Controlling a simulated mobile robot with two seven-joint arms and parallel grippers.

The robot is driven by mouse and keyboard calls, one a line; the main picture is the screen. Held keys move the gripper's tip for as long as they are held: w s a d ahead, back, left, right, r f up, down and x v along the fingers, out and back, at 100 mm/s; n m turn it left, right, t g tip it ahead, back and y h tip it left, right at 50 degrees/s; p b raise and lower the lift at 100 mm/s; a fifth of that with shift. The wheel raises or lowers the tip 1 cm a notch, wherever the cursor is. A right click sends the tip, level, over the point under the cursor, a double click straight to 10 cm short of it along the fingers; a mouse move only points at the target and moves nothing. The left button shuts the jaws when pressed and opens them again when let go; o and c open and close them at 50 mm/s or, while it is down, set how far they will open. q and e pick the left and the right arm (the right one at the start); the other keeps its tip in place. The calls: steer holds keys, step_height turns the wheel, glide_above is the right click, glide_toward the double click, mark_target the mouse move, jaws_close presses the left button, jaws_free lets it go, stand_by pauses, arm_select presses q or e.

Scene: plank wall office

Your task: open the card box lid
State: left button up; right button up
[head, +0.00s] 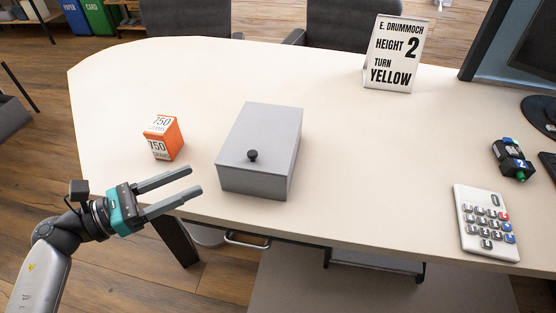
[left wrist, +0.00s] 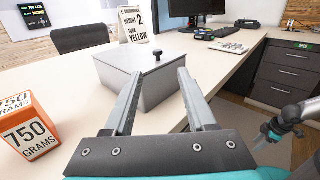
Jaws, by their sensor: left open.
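The card box (head: 256,182) is a grey box on the desk, with its flat lid (head: 268,128) down and a black knob (head: 252,155) near the front edge. It also shows in the left wrist view (left wrist: 152,92), beyond my fingers, with the knob (left wrist: 158,55) on top. My left gripper (head: 195,183) is open and empty, left of the box's front side and apart from it, with its fingers pointing toward the box. My right gripper is not in the head view; part of my other arm (left wrist: 285,125) shows at the right in the left wrist view, its jaw state unclear.
An orange block marked 750 grams (head: 164,139) stands left of the box, close to my left gripper. A sign (head: 394,55) stands at the back. A keypad (head: 485,222), a small dark device (head: 513,160) and a monitor (head: 530,45) are at the right. The desk between box and keypad is clear.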

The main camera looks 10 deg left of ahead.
mark_target(248, 155)
arm_select(q)
steer(key=x, duration=1.4)
steer(key=shift+w+f+b, duration=0.1)
steer(key=shift+w+b, duration=0.2)
steer(key=shift+w, duration=0.1)
jaws_close()
stand_by(0.8)
